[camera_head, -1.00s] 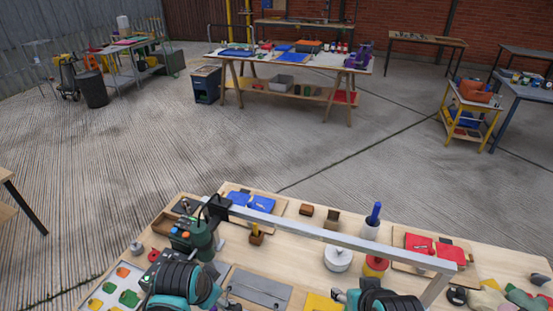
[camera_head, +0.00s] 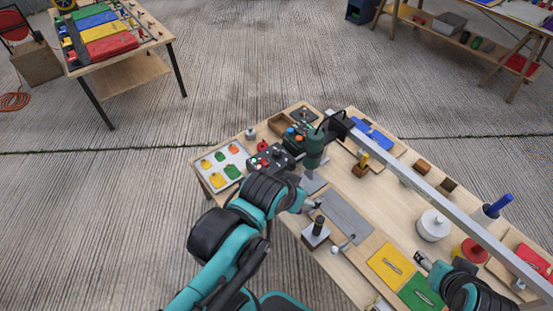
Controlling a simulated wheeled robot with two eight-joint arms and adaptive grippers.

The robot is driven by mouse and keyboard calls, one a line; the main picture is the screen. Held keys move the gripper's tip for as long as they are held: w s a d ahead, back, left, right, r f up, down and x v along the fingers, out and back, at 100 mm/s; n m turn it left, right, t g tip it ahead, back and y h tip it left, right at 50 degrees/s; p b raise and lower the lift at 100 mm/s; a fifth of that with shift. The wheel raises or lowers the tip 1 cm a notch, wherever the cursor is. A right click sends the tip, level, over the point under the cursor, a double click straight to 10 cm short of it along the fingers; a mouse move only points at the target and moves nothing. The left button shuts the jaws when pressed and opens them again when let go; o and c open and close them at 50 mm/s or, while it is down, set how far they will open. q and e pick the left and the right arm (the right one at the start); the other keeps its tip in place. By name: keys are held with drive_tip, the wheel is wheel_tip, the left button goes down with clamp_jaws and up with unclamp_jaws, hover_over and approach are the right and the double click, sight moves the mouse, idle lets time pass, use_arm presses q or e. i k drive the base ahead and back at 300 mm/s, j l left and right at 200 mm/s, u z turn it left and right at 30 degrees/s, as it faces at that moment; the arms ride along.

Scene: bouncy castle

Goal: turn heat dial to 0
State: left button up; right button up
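A dark control box (camera_head: 268,158) with small coloured buttons sits on the workbench near its left end. Beside it stands a dark green upright device (camera_head: 315,150), with blue and orange knobs (camera_head: 294,135) just to its left. I cannot tell which of these parts is the heat dial; its markings are too small to read. My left gripper (camera_head: 313,206) is above the bench, in front of the green device and right of the control box, apart from both. My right gripper (camera_head: 422,261) is over the bench's front right, near the yellow and green sheets. Both look empty; their finger openings are too small to judge.
A metal bar (camera_head: 430,195) runs above the workbench (camera_head: 375,205). A grey plate (camera_head: 345,217), a black-handled tool (camera_head: 316,232) and a white round pot (camera_head: 433,225) lie near my grippers. A tray with coloured pieces (camera_head: 220,166) is at the left end.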

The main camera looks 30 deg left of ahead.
sight(276, 154)
drive_tip(key=j, duration=0.4)
drive_tip(key=i+j, duration=0.15)
drive_tip(key=j, duration=0.7)
drive_tip(key=i, duration=0.05)
